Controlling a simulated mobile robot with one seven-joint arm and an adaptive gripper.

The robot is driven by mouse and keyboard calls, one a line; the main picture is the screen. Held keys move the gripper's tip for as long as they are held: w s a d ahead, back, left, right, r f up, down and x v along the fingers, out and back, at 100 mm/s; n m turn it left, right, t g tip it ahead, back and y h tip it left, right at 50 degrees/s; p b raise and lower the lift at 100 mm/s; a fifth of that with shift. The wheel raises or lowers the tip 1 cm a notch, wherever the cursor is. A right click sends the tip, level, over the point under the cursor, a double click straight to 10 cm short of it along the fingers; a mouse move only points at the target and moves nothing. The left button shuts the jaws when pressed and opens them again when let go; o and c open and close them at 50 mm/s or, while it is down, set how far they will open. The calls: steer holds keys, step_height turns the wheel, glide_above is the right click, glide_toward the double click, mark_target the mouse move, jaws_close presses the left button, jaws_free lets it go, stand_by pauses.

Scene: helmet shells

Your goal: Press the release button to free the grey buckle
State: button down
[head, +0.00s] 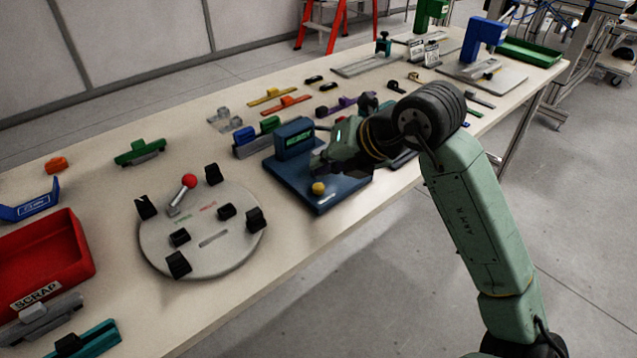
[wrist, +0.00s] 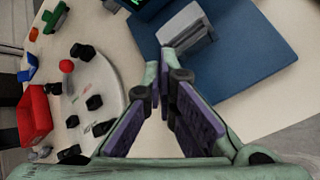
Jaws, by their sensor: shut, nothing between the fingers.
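A blue fixture (head: 281,171) stands on the table, with a flat plate and an upright box with a lit green display (head: 298,140). A round yellow knob (head: 318,188) sits near the plate's front corner; I cannot tell if it is the release button. In the wrist view a grey block (wrist: 187,26), possibly the grey buckle, is on the blue plate (wrist: 250,62), just beyond my fingertips. My gripper (wrist: 160,66) is shut and empty, with purple finger pads. In the head view my gripper (head: 318,164) is over the plate and hides part of it.
Left of the fixture is a round pale disc (head: 216,258) with black clamps and a red-knobbed lever (head: 189,181). A red SCRAP tray (head: 85,236) is at far left. Buckles and clips in several colours lie behind. The table's front edge is clear.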

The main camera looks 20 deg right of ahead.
mark_target(323, 185)
steer(key=shift+r+p, duration=0.9)
steer(key=shift+r, duration=1.35)
